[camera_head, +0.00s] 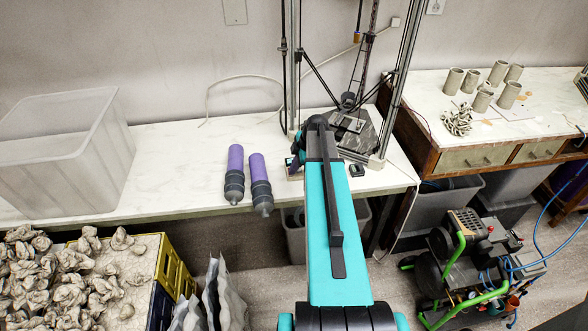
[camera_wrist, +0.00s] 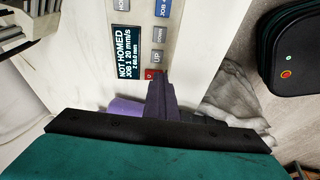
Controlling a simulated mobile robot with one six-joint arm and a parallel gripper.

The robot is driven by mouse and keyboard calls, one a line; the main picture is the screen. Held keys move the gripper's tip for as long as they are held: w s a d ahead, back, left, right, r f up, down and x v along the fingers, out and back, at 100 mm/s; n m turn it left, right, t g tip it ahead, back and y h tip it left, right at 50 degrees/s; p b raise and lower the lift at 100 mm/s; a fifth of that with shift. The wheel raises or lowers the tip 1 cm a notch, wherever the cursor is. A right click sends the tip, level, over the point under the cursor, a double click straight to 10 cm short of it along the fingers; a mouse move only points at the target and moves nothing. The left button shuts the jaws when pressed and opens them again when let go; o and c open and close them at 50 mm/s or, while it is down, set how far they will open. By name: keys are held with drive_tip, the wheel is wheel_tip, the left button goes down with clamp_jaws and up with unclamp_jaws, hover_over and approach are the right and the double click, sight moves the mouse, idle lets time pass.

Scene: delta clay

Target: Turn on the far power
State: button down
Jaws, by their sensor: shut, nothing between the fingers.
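A pale control panel (camera_wrist: 185,30) fills the middle of the wrist view. Its lit display (camera_wrist: 128,53) reads NOT HOMED. Grey UP and DOWN buttons, a blue button and a small red button (camera_wrist: 151,74) sit beside it. My gripper (camera_wrist: 160,78) is shut and empty, its dark fingertips right at the red button; I cannot tell whether they touch. A black rounded box (camera_wrist: 295,60) with a red-lit round button (camera_wrist: 287,74) lies right of the panel. A small black box (camera_head: 357,171) shows on the table in the head view. My arm hides much of the panel there.
Two purple-and-grey bottles (camera_head: 235,172) lie on the white table (camera_head: 180,150) left of my arm. A metal-framed delta machine (camera_head: 355,130) stands behind. A translucent bin (camera_head: 65,150) is at left, a compressor (camera_head: 465,250) on the floor at right.

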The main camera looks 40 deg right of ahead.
drive_tip(key=shift+w+d+f, duration=0.1)
drive_tip(key=shift+w+d, duration=0.25)
drive_tip(key=shift+w, duration=0.35)
drive_tip(key=shift+a, duration=0.1)
drive_tip(key=shift+r, duration=0.65)
drive_tip(key=r, duration=0.1)
drive_tip(key=r+p, duration=0.1)
drive_tip(key=s+r, duration=0.1)
drive_tip(key=shift+a+r, duration=0.3)
drive_tip(key=shift+s+d+r, duration=0.15)
drive_tip(key=shift+d+r, duration=0.05)
drive_tip(key=shift+d, duration=0.05)
drive_tip(key=b+v, duration=0.2)
drive_tip(key=v, duration=0.7)
drive_tip(key=shift+w+d+b, duration=0.3)
drive_tip(key=shift+w, duration=0.05)
drive_tip(key=shift+b, duration=0.75)
